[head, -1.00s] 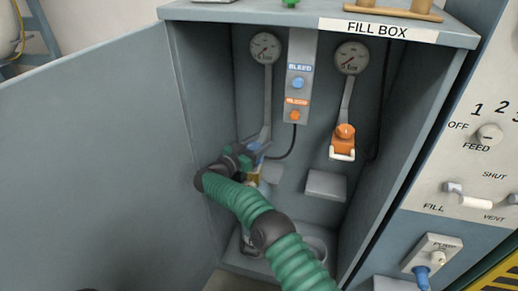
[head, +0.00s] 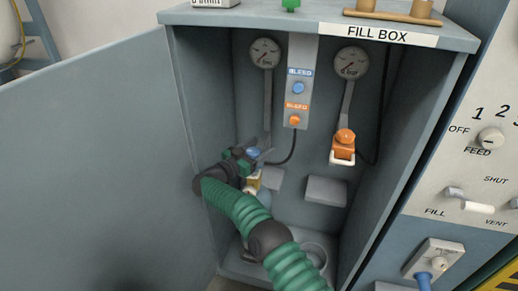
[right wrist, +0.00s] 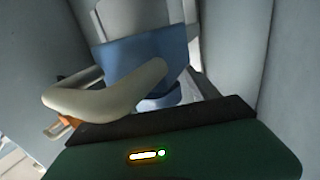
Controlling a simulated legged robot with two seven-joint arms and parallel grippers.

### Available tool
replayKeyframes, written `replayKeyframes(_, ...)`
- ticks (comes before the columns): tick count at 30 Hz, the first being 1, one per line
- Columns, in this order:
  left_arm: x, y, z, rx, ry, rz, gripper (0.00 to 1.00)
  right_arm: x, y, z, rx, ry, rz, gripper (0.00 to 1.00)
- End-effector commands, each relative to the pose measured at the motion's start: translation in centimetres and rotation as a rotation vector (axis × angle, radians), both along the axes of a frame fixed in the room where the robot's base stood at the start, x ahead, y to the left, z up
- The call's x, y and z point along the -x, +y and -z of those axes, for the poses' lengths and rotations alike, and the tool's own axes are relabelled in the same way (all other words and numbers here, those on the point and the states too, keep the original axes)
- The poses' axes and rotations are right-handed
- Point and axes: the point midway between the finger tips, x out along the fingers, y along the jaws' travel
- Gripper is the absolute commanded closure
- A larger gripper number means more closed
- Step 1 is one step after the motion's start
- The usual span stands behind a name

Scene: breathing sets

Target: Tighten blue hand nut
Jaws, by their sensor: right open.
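The blue hand nut (head: 254,153) is at the lower end of the left gauge's hose inside the fill box. In the right wrist view the blue part (right wrist: 150,58) is large and close, with a pale curved handle (right wrist: 105,97) in front of it. A cream and yellowish fitting (head: 252,183) shows just below, partly hidden by my arm. My left gripper is out of view.
The open door (head: 95,150) fills the left. An orange hand nut (head: 344,137) hangs on the right hose. Grey blocks (head: 325,190) stick out of the back wall. The box's right wall (head: 410,130) limits room there.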

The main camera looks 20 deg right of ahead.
Motion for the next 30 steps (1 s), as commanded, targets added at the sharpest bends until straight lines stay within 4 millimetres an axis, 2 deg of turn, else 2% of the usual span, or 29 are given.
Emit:
replayKeyframes(4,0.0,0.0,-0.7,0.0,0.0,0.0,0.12,-0.1,0.0,-1.4,0.0,-0.001,0.0,0.31)
replayKeyframes(8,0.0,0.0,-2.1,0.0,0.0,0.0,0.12,-0.1,0.2,-4.4,0.0,-0.001,-0.001,0.31)
replayKeyframes(11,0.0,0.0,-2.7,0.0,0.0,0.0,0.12,1.2,0.6,-4.0,0.001,0.005,-0.003,0.31)
replayKeyframes(17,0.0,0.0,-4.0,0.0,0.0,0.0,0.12,4.4,1.6,-4.3,0.002,0.004,-0.003,0.31)
replayKeyframes(27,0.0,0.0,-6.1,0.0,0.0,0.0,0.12,12.4,4.2,-5.0,0.001,0.003,-0.003,0.31)
replayKeyframes(30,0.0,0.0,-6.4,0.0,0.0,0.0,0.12,14.0,4.7,-4.9,0.001,0.002,-0.002,0.31)
